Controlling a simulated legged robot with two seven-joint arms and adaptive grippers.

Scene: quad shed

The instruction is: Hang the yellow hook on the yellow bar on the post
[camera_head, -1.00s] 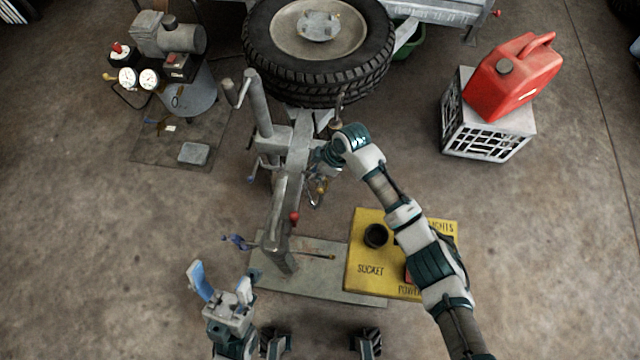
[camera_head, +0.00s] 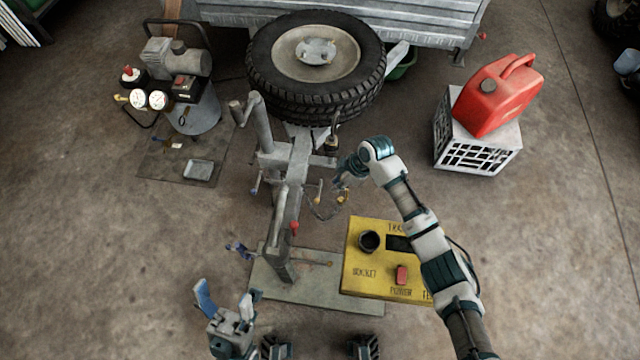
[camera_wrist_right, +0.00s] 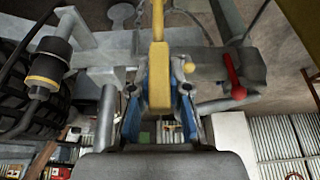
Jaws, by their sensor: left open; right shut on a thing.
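My right gripper (camera_head: 345,180) is beside the grey post (camera_head: 285,215), to its right. In the right wrist view its blue fingers are shut on the yellow hook (camera_wrist_right: 158,75), which stands upright between them, in front of the grey metalwork. I cannot tell whether the hook touches anything there. In the head view a small yellow piece (camera_head: 319,199) shows between post and gripper. My left gripper (camera_head: 226,305) is open and empty at the bottom left.
A yellow socket panel (camera_head: 365,285) stands right of the post's base plate (camera_head: 310,295). A trailer wheel (camera_head: 260,75) is behind the post. A red can (camera_head: 500,95) on a crate (camera_head: 480,145) is at right, a compressor (camera_head: 190,105) at left.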

